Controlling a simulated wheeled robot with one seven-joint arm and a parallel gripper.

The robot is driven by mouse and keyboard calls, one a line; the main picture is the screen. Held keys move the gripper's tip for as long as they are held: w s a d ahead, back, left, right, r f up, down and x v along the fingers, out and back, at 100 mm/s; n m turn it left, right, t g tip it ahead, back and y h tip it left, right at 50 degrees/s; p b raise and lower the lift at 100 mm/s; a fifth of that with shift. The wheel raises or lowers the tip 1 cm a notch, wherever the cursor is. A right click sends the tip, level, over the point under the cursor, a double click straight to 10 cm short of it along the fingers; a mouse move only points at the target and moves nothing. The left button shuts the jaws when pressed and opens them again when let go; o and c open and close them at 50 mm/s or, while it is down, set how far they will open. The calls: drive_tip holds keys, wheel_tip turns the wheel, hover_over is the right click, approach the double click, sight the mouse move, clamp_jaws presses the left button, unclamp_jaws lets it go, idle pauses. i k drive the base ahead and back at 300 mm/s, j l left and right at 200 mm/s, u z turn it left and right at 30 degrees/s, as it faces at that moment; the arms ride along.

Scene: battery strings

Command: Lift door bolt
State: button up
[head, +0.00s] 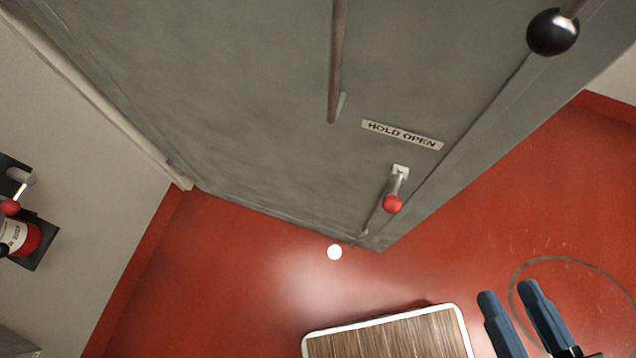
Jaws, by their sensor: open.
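The door bolt (395,190) is on the grey door (230,100), below the HOLD OPEN label (402,134). It has a thin rod, a pale bracket at its top and a red ball knob (392,204). The rod runs down towards the door's bottom edge. Its lower end is small, and I cannot tell whether it meets the floor. My gripper (508,290) is at the lower right, with two dark blue fingers apart and nothing visible between them. It is clear of the bolt, to the right of and below the red knob in the picture.
A black ball knob (553,32) sticks out at the upper right. A long bar handle (337,65) is on the door. A white-rimmed wooden top (390,338) is at the bottom. A red extinguisher (27,238) is at the left wall. Red floor (230,290) lies open between.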

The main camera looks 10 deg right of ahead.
sight(392, 204)
drive_tip(key=u, duration=0.2)
drive_tip(key=k+j, duration=0.2)
drive_tip(key=j, duration=0.2)
drive_tip(key=k+j, duration=0.2)
drive_tip(key=j, duration=0.15)
drive_tip(key=k+j, duration=0.15)
drive_tip(key=j, duration=0.25)
